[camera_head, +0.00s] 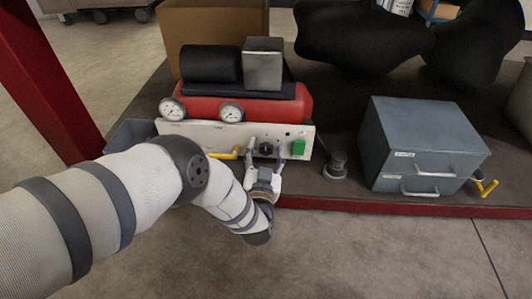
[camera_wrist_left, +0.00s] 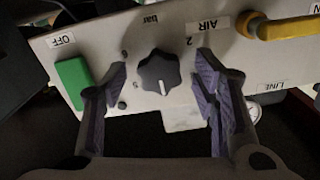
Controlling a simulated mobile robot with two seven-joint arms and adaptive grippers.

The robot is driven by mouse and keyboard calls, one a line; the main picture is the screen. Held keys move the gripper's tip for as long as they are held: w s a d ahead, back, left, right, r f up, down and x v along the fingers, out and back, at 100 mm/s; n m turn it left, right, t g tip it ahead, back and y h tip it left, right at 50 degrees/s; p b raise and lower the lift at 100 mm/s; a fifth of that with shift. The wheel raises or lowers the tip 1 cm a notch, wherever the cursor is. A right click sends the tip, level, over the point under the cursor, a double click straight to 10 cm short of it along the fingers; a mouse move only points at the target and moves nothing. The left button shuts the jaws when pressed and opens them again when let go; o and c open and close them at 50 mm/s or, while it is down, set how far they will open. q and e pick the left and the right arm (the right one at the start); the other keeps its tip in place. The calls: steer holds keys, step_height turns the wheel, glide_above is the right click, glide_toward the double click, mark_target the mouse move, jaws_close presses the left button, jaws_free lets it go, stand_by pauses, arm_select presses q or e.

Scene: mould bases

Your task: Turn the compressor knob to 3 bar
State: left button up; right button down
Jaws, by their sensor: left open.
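The red compressor (camera_head: 275,105) stands on the shelf with two round gauges on its front. Its pale panel (camera_head: 190,129) carries a black knob (camera_head: 266,149), a green switch (camera_head: 298,148) and a yellow lever (camera_head: 224,155). In the left wrist view the panel appears upside down, and the dark lobed knob (camera_wrist_left: 159,73) with a white pointer mark sits between the fingers of my left gripper (camera_wrist_left: 160,90). The gripper is open, one finger on each side, with gaps to the knob. Most scale numbers are hidden or unclear. My right gripper is not in view.
In the wrist view the green switch (camera_wrist_left: 75,82) is close beside one finger, and the yellow lever (camera_wrist_left: 290,28) is at the upper right. A grey drawer box (camera_head: 420,145) stands right of the compressor. A small dark round object (camera_head: 336,166) lies between them. The shelf has a red front edge (camera_head: 400,207).

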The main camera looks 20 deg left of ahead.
arm_select(q)
steer(key=c, duration=1.2)
steer(key=shift+o, duration=0.2)
steer(key=shift+n, duration=0.4)
steer(key=n+p, duration=0.1)
steer(key=n, duration=0.3)
steer(key=shift+a+n, duration=0.1)
steer(key=shift+n, duration=0.3)
steer(key=n, duration=0.5)
steer(key=shift+s+f+n, duration=0.1)
steer(key=shift+n, duration=0.6)
steer(key=o, duration=1.2)
steer(key=shift+c, duration=0.2)
